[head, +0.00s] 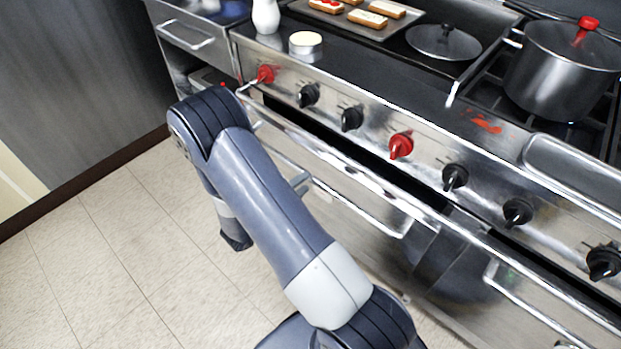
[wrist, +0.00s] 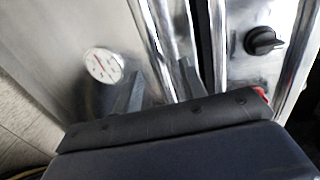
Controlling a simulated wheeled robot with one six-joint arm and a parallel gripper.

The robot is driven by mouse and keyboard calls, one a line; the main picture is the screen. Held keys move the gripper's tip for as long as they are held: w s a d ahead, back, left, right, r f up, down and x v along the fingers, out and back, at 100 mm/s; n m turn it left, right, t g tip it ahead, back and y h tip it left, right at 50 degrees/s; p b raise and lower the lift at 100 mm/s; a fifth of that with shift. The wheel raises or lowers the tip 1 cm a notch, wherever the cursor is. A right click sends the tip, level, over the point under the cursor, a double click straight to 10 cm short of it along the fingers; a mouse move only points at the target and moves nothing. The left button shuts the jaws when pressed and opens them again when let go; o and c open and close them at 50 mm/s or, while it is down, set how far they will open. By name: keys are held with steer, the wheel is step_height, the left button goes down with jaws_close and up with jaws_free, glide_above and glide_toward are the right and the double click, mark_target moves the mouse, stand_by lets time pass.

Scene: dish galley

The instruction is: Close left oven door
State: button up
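The left oven door (head: 375,255) is a steel front below the row of knobs, partly hidden by my arm. Its bar handle (head: 350,204) shows beside my arm. A dark gap (head: 320,137) runs between the door's top and the control panel, so the door looks slightly ajar. In the wrist view, the gap also shows as a dark strip beside a bright steel bar. My gripper (wrist: 160,80) is open, its two fingers spread at the bar. I cannot tell whether they touch it. The head view mostly hides the gripper behind my arm.
The control panel carries black and red knobs (head: 401,146). A round dial gauge (wrist: 104,66) sits left of the fingers. A pot (head: 562,75), a pan lid (head: 443,42) and a tray of toast (head: 392,30) stand on top. The tiled floor (head: 110,270) at left is clear.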

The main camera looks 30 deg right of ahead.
mark_target(311, 178)
steer(key=shift+x, duration=2.1)
jaws_close()
